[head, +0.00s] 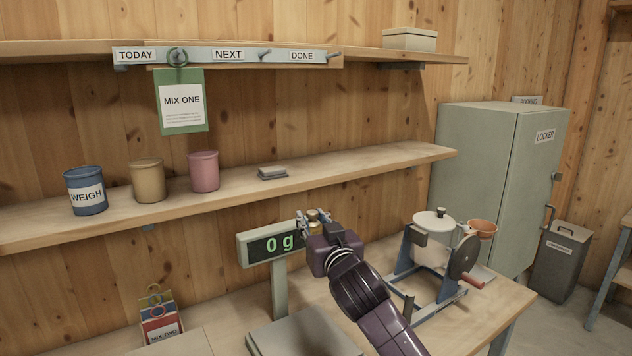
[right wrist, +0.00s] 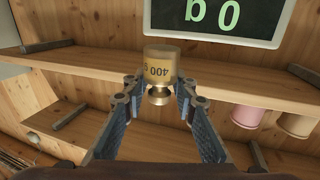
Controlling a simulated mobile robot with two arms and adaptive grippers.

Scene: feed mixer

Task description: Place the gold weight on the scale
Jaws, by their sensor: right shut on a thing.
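The gold weight (right wrist: 161,62), marked 400 g, is between the fingers of my right gripper (right wrist: 158,92), which is shut on it around its narrow knob end. In the head view my right gripper (head: 309,224) is beside the scale's display, and a small part of the gold weight (head: 313,215) shows there, the rest hidden by the gripper. The scale's display (head: 272,245) reads 0 g on a post. Its flat grey platform (head: 305,338) is bare where visible, below my right arm. The weight is held up in the air, apart from the platform. My left gripper is out of view.
A feed mixer (head: 432,255) with a crank stands right of my arm on the bench. A card stand (head: 160,318) is at the left. The shelf (head: 330,165) above holds blue, tan and pink tubs and a grey block (head: 272,172).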

